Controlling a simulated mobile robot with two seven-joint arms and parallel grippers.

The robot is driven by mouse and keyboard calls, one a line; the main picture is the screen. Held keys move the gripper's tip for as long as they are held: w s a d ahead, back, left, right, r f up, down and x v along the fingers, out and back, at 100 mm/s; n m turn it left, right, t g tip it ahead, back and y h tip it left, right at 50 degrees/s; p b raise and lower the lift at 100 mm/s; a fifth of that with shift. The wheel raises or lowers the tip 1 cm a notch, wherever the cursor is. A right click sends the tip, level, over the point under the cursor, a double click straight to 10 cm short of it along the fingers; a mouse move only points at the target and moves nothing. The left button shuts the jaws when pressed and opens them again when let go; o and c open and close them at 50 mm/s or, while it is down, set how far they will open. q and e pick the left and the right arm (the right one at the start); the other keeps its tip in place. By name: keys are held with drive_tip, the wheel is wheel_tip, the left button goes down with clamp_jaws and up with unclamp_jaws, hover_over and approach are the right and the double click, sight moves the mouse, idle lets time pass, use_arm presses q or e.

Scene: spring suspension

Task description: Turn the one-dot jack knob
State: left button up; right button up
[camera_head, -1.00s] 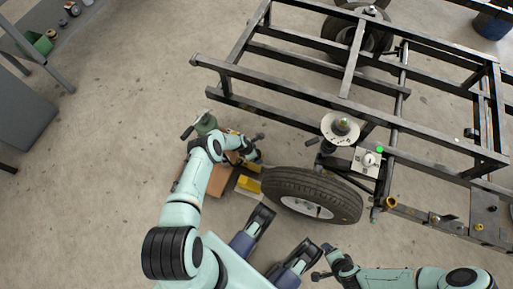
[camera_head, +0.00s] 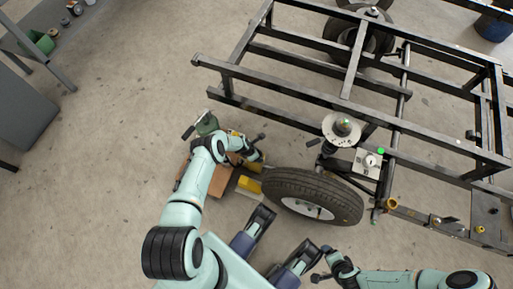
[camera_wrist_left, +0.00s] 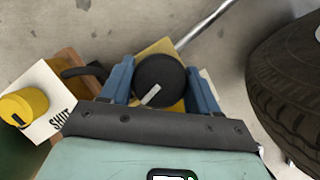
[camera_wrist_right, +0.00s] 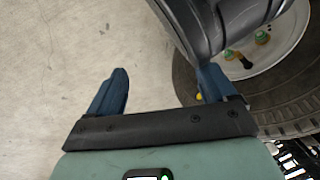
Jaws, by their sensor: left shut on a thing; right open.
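A round black knob (camera_wrist_left: 158,82) with a white pointer line sits on a yellow block in the left wrist view. My left gripper (camera_wrist_left: 155,68) has its two blue fingers on either side of it, shut on it. No dot marking can be made out on the knob. In the head view my left gripper (camera_head: 250,152) is left of the near tyre (camera_head: 285,184), and the knob is hidden there. My right gripper (camera_wrist_right: 162,82) is open and empty beside the wheel; in the head view it shows low right of centre (camera_head: 322,262).
A yellow knob (camera_wrist_left: 22,106) on a white block marked "SHUT" (camera_wrist_left: 48,118) is left of the black knob. A metal rod (camera_wrist_left: 205,22) runs up from the yellow block. The black trailer frame (camera_head: 300,65) fills the upper right.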

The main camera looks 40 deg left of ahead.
use_arm(q)
drive_tip(key=shift+n+y, duration=0.4)
drive_tip(key=shift+n, duration=0.6)
drive_tip(key=shift+n+y+b, duration=0.3)
drive_tip(key=shift+n+y, duration=0.2)
drive_tip(key=shift+n, duration=0.9)
use_arm(e)
drive_tip(key=shift+s+f, duration=0.5)
drive_tip(key=shift+s, duration=0.05)
use_arm(q)
drive_tip(key=shift+t, duration=0.3)
use_arm(e)
drive_tip(key=shift+g, duration=0.3)
use_arm(q)
drive_tip(key=o, duration=1)
drive_tip(key=shift+r, duration=0.1)
